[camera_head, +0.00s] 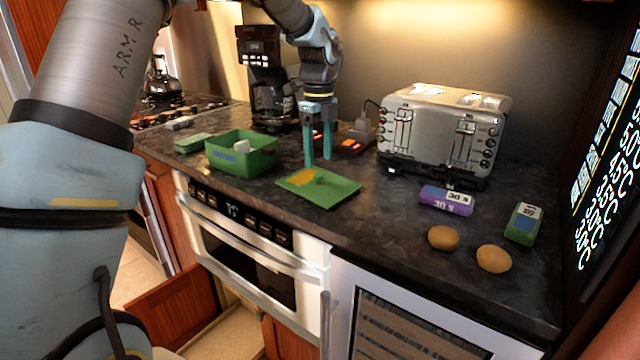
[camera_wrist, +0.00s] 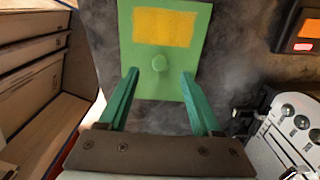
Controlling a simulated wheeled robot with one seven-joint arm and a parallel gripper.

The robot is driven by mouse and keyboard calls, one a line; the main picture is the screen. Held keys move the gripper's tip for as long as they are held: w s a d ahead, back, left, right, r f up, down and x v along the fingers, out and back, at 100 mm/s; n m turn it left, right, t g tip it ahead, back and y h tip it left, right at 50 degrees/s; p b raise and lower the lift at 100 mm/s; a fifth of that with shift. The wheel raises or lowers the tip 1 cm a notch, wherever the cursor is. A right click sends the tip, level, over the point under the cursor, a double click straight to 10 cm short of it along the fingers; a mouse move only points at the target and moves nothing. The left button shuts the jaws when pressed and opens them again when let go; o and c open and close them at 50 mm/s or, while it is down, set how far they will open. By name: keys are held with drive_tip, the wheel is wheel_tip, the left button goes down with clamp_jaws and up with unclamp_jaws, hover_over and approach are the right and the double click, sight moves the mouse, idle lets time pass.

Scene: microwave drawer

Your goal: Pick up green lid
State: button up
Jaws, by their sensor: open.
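The green lid (camera_head: 338,190) lies flat on the dark countertop, a thin rectangle with a yellow patch and a small round knob in its middle. In the wrist view the lid (camera_wrist: 160,85) lies ahead of the fingers, its knob (camera_wrist: 160,63) roughly centred between them. My gripper (camera_head: 318,160) is open and empty, pointing down above the lid. In the wrist view my gripper (camera_wrist: 159,75) shows its two teal fingers spread apart. I cannot tell the exact gap between the fingertips and the lid. The open green box (camera_head: 243,152) stands to the left with a whitish item inside.
A silver toaster (camera_head: 443,130) stands right of the lid, and a coffee maker (camera_head: 268,85) behind. A purple box (camera_head: 446,200), a green box-shaped item (camera_head: 523,223) and two brown round items (camera_head: 443,238) lie at the right. An open drawer (camera_head: 228,335) is below the counter.

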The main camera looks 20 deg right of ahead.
sight(318, 174)
drive_tip(key=shift+w+f+p, duration=0.1)
drive_tip(key=shift+f+p, duration=0.45)
drive_tip(key=shift+f, duration=1.6)
clamp_jaws()
